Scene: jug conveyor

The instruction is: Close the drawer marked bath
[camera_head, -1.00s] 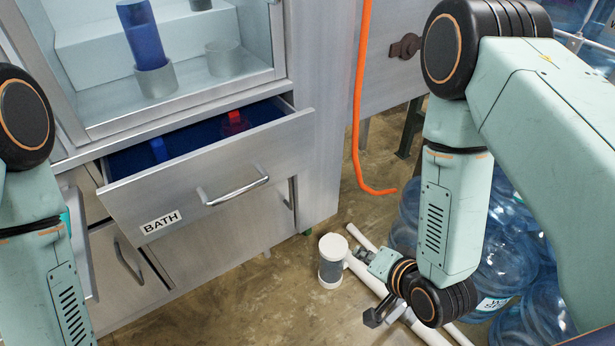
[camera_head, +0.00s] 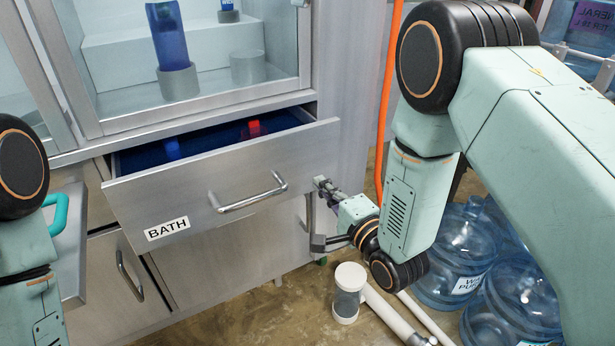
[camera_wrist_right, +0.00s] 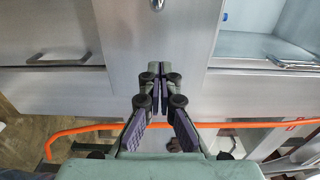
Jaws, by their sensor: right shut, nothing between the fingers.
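The drawer marked BATH (camera_head: 240,176) is pulled out of the metal cabinet in the head view, with a bar handle (camera_head: 248,197) and a label (camera_head: 167,229) on its front. Inside it show a blue lining, a red object (camera_head: 255,129) and a blue object (camera_head: 172,149). My right gripper (camera_head: 320,184) is shut and empty, just right of the drawer front's right end; I cannot tell whether it touches. In the right wrist view its fingertips (camera_wrist_right: 159,70) meet in front of a grey metal surface. My left gripper is outside the head view; only my left arm shows.
A glass-fronted cabinet (camera_head: 200,60) with a blue bottle (camera_head: 167,38) is above the drawer. A white cylinder (camera_head: 347,292), pipes (camera_head: 395,318) and water jugs (camera_head: 455,255) are on the floor. An orange hose (camera_head: 385,110) hangs at right.

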